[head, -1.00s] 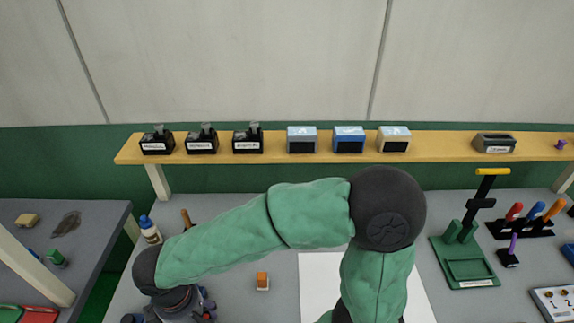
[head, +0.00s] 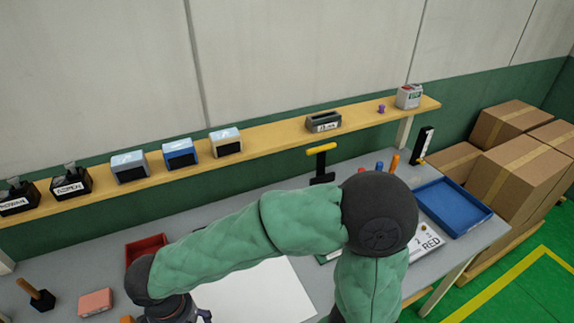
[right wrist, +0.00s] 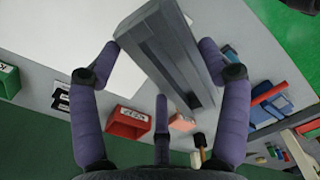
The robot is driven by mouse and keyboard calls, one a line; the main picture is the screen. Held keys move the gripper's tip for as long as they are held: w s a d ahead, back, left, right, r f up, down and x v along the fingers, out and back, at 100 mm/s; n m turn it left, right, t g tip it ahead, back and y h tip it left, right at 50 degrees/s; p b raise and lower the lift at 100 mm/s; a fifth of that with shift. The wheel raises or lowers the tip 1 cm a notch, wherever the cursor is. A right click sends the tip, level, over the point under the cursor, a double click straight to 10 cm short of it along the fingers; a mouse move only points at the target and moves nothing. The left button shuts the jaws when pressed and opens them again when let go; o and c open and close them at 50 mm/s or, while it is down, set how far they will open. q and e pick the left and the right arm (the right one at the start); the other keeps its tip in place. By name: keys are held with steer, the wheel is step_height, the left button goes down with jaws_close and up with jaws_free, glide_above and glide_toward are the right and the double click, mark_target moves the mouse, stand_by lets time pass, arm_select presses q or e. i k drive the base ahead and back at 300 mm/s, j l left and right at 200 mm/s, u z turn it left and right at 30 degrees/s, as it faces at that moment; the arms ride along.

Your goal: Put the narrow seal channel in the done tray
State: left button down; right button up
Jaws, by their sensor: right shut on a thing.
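In the right wrist view my right gripper (right wrist: 160,50) is shut on a long grey channel (right wrist: 170,62), with a finger on each side of it. A dark slot runs along the channel. In the head view my right arm reaches from the lower right to the left, and its gripper (head: 172,308) is partly cut off by the bottom edge; the channel cannot be seen there. A blue tray (head: 453,207) lies at the right end of the table. I can read no label on it, so I cannot tell whether it is the done tray. My left gripper is not in view.
A red bin (head: 146,248) and a pink block (head: 96,302) lie on the left of the table. A white sheet (head: 260,292) is in the middle. A wooden shelf (head: 270,137) holds several small boxes. Cardboard boxes (head: 515,150) stand beyond the table's right end.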

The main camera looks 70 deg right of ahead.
mark_target(454, 210)
steer(key=k+l+z, duration=0.1)
steer(key=k+l, duration=0.4)
steer(key=l, duration=0.2)
steer(key=k+l+z, duration=0.15)
steer(key=l, duration=0.25)
steer(key=k+l, duration=0.3)
steer(key=k+l+z, duration=0.15)
steer(key=l, duration=0.3)
steer(key=k+l, duration=0.2)
steer(key=l, duration=0.15)
steer(key=k+l, duration=0.2)
steer(key=l, duration=0.2)
steer(key=k+l, duration=0.2)
steer(key=l, duration=0.15)
steer(key=k+l, duration=0.2)
steer(key=l, duration=0.2)
steer(key=k+l, duration=0.2)
steer(key=l, duration=0.15)
